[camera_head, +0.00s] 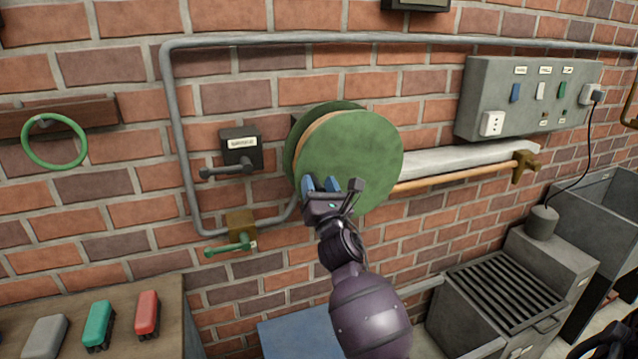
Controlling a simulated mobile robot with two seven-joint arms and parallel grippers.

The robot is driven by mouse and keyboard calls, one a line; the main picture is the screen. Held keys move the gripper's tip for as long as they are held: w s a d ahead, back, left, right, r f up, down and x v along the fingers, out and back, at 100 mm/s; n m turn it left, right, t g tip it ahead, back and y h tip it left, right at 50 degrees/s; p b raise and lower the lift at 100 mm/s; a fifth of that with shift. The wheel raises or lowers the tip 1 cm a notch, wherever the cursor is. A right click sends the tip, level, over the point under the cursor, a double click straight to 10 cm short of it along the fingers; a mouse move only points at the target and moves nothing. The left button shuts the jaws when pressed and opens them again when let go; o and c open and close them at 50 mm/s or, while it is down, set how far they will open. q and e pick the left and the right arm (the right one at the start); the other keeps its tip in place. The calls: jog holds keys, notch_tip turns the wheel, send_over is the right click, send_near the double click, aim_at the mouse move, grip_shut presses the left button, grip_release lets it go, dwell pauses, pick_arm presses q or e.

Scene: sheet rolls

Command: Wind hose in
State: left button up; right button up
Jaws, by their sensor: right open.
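A green round reel (355,150) is mounted on the brick wall, with a second green disc behind it and a tan rim between the two. My right gripper (321,184) is in front of the reel's lower left face, with blue fingertips pointing up. It is open, and nothing shows between its fingers. I cannot tell whether the fingers touch the disc. No loose length of hose can be made out. My left gripper is not in view.
A grey pipe (177,125) frames the wall at left, near a black box with a lever (240,148) and a green-handled valve (232,246). A green ring (56,142) hangs far left. A switch panel (492,85) and a grated unit (505,295) stand right.

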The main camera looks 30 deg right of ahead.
jog(key=shift+w+r, duration=0.1)
jog(key=shift+w, duration=0.05)
grip_shut()
dwell(0.4)
